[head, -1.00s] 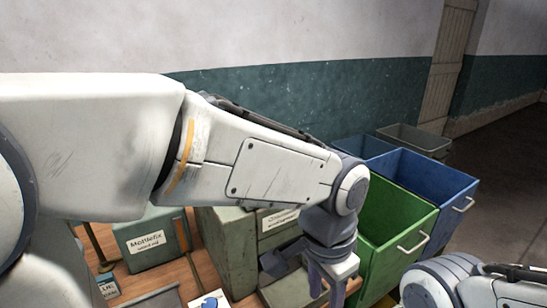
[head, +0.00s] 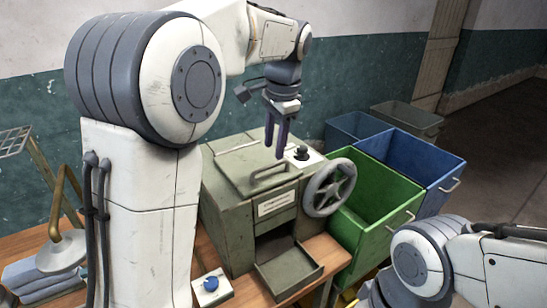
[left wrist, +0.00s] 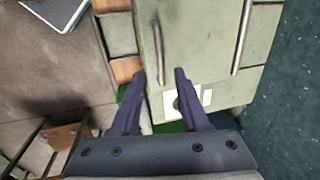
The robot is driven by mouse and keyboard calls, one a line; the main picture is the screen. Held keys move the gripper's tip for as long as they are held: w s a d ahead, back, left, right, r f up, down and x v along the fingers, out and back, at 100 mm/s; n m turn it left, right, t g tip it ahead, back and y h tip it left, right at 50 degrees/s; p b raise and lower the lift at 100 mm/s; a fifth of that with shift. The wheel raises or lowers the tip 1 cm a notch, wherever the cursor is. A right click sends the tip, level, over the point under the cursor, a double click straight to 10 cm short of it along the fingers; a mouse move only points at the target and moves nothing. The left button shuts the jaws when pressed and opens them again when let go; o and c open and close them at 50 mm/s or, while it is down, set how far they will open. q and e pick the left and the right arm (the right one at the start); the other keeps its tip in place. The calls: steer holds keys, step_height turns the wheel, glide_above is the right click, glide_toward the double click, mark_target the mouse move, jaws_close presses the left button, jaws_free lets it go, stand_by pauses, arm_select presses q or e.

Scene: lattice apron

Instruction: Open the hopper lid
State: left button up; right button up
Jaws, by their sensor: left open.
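The hopper (head: 228,228) is a worn grey-green metal box on the wooden table. Its lid (head: 234,170) lies flat and closed on top, with a bar handle (head: 268,175) near the front edge. My left gripper (head: 275,147) is open and empty, pointing down above the lid near the handle. In the left wrist view the handle (left wrist: 158,45) lies just ahead of the spread fingertips (left wrist: 160,74), with no clear contact. A second bar (left wrist: 242,35) runs along the lid's far side. My right gripper is out of view; only part of my right arm shows.
A handwheel (head: 330,188) and a white plate with a black knob (head: 303,155) are at the hopper's right. An open tray (head: 288,268) juts from its front. A blue button (head: 211,284) sits in front. Green (head: 374,207) and blue (head: 436,163) bins stand right.

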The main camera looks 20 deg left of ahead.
mark_target(272, 165)
arm_select(q)
steer(key=f, duration=0.4)
steer(key=shift+w+a+f, duration=0.3)
steer(key=shift+a+f, duration=0.05)
steer(key=shift+f, duration=0.05)
jaws_close()
stand_by(1.1)
